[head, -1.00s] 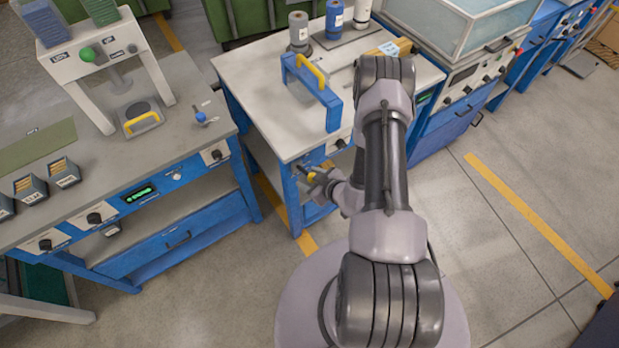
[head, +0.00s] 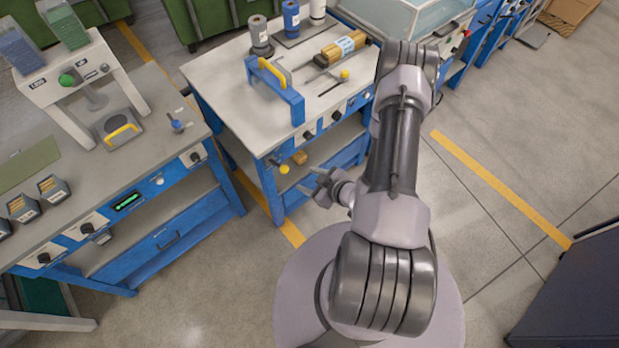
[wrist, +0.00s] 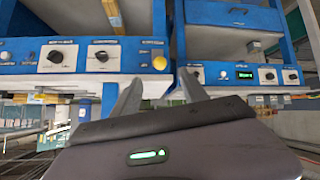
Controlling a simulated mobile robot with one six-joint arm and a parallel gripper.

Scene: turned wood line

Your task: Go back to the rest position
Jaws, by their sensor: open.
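My gripper (head: 314,183) is at the end of my folded arm, low in front of the middle workbench (head: 215,75). Its two fingers are spread with nothing between them. It is apart from the yellow button (head: 284,169) on the bench's blue front panel. In the wrist view, my fingers (wrist: 160,88) stand apart, with the yellow button (wrist: 160,62) beyond them. The wrist picture shows the bench fronts upside down.
Another bench (head: 160,100) is at left. Open floor (head: 480,270) lies right of my base, with a dark cabinet (head: 575,290) beyond.

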